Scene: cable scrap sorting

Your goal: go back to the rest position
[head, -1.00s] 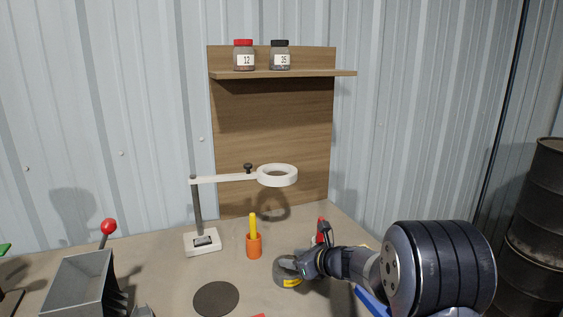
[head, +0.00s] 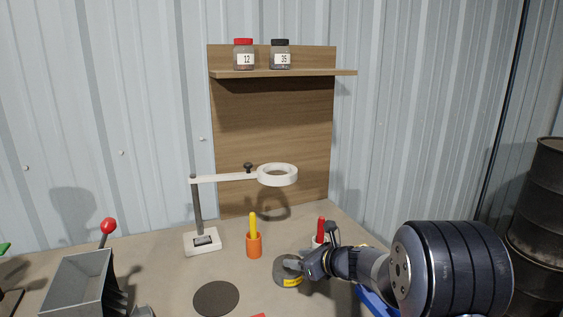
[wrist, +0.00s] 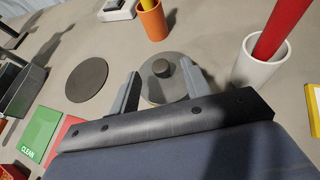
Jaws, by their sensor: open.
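My gripper (head: 297,266) is at the lower right of the head view, over the workbench. In the wrist view my gripper (wrist: 160,90) has its two grey fingers apart with nothing held between them.
An orange cup (head: 254,246) with a yellow stick and a white cup (wrist: 262,62) with a red stick stand nearby. A ring lamp (head: 278,175) on a stand reaches over the bench. A dark round pad (head: 216,299) and a grey hopper (head: 82,283) are left. Barrels (head: 540,220) stand right.

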